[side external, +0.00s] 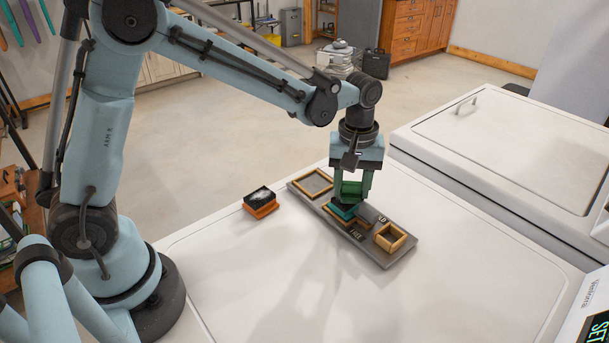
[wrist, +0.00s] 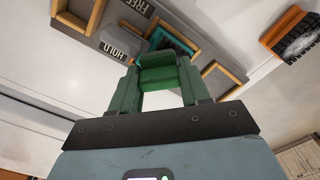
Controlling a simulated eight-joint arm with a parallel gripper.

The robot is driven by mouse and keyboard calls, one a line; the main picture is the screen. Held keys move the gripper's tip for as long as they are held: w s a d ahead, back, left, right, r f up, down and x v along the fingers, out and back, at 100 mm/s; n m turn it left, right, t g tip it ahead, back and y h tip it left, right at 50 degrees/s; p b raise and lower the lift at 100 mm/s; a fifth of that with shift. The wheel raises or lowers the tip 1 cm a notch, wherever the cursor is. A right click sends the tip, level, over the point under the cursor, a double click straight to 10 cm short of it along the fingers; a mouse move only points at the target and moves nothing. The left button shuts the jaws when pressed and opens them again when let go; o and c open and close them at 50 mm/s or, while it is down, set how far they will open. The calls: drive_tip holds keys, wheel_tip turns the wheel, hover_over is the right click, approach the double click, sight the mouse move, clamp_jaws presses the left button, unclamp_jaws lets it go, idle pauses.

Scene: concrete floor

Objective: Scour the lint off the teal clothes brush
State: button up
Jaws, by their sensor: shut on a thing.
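My gripper (side external: 350,192) points down over the grey tray (side external: 378,252), its green fingers shut on a green block (side external: 350,187). The block also shows between the fingers in the wrist view (wrist: 160,72). The teal clothes brush (side external: 343,212) lies directly below, in a wooden-edged place of the tray. In the wrist view only part of its teal (wrist: 168,40) shows behind the block. I cannot tell whether the block touches the brush or belongs to it. Any lint on the teal brush is hidden.
An orange brush (side external: 262,208) with dark bristles and whitish fluff lies left of the tray. The white top in front is clear.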

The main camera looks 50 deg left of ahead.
drive_tip(key=shift+a, duration=2.05)
drive_tip(key=shift+d, duration=0.15)
drive_tip(key=shift+d, duration=1.95)
drive_tip(key=shift+a, duration=0.1)
drive_tip(key=shift+a+r, duration=0.1)
drive_tip(key=shift+a, duration=1.9)
